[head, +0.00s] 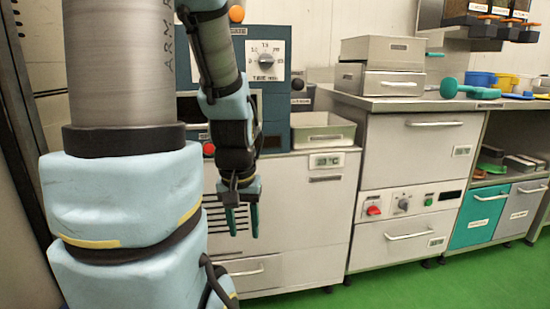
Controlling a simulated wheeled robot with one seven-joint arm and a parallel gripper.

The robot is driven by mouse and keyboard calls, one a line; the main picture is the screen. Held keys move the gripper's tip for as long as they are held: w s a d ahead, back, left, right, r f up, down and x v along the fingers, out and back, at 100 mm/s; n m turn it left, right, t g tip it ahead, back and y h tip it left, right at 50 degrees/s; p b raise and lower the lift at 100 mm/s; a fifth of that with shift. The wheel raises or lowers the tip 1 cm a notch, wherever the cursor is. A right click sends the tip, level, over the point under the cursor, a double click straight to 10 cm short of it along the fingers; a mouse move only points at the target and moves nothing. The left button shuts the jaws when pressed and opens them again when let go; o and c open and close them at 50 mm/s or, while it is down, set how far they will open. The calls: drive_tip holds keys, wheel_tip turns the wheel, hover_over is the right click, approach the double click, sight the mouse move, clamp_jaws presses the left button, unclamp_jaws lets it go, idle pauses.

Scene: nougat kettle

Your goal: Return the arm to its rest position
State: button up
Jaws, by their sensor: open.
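My gripper (243,221) hangs at the end of my arm in the head view, left of the middle, with its two teal fingers pointing down. The fingers stand apart and I see nothing between them. It is in front of the light grey cabinet (310,228) with the vent slots, below the worktop level. My arm's forearm comes down from the top edge, and the large column and blue links fill the left side, hiding part of the blue machine (270,86) with the dial.
A shallow tray (325,132) stands on the low cabinet. Two stacked metal boxes (381,66) sit on the counter to the right, with a teal scoop (462,88) and blue bins (480,79) beyond. Cabinets with drawer handles line the wall. The green floor (470,278) in front is clear.

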wheel_tip(320, 180, up, 29)
drive_tip(key=p, duration=2.7)
drive_tip(key=shift+r, duration=0.2)
